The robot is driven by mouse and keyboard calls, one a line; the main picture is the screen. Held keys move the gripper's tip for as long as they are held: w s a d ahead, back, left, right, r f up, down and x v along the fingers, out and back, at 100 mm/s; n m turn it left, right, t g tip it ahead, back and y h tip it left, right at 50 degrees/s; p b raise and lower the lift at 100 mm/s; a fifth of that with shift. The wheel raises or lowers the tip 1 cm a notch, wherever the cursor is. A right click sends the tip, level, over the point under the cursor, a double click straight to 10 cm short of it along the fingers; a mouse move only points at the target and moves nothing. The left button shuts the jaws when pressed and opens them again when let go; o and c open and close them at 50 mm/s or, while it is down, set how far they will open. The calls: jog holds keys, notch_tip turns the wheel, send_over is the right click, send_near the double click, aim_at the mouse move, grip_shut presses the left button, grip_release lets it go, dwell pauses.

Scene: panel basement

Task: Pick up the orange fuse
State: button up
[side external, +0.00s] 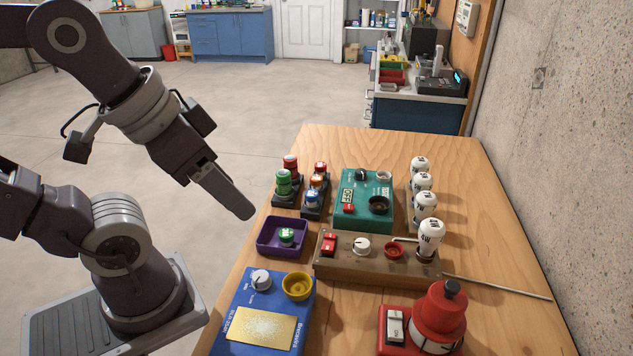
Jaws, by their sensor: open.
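The orange fuse (317,181) stands upright in the right of two small dark racks, between a red fuse (321,167) behind it and a blue fuse (312,198) in front of it. It is partly hidden by the blue one. My gripper (240,208) is open and empty, pointing down and to the right. It hangs left of the racks, near the table's left edge, apart from every fuse. Its fingers overlap in this view, so the gap between them does not show.
The left rack holds a red and a green fuse (283,182). A purple tray (262,249) with a green piece is in front. A teal box (365,215), a wooden panel (345,268), white bulbs (424,205), a blue box (240,320) and a red device (440,310) crowd the table (500,240).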

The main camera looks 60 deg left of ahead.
aim_at(316, 178)
dwell(0.7)
jog(key=w+a+f+m+g+y, duration=0.2)
jog(key=w+a+f+m+y, duration=0.3)
jog(key=a, duration=0.3)
jog(key=w+a+f+m+g+y, duration=0.2)
jog(key=w+a+m+g+y, duration=0.25)
jog(key=a, duration=0.45)
jog(key=w+f+m+t, duration=0.3)
jog(key=w+m, duration=0.2)
jog(key=w+f+m+t+y, duration=0.1)
jog(key=w+f+m+t, duration=0.1)
jog(key=w+f+m, duration=0.2)
jog(key=w+f+m+t, duration=0.3)
jog(key=w+f+m, duration=0.1)
jog(key=w+m, duration=0.2)
jog(key=shift+w+d+f+m+t+y, duration=0.1)
jog(key=shift+w+d+m+t+y, duration=0.15)
jog(key=shift+w+t+y, duration=0.15)
jog(key=shift+h, duration=0.25)
jog(key=x, duration=0.3)
jog(key=f+x, duration=0.1)
jog(key=x, duration=0.3)
jog(key=shift+d, duration=0.25)
grip_shut()
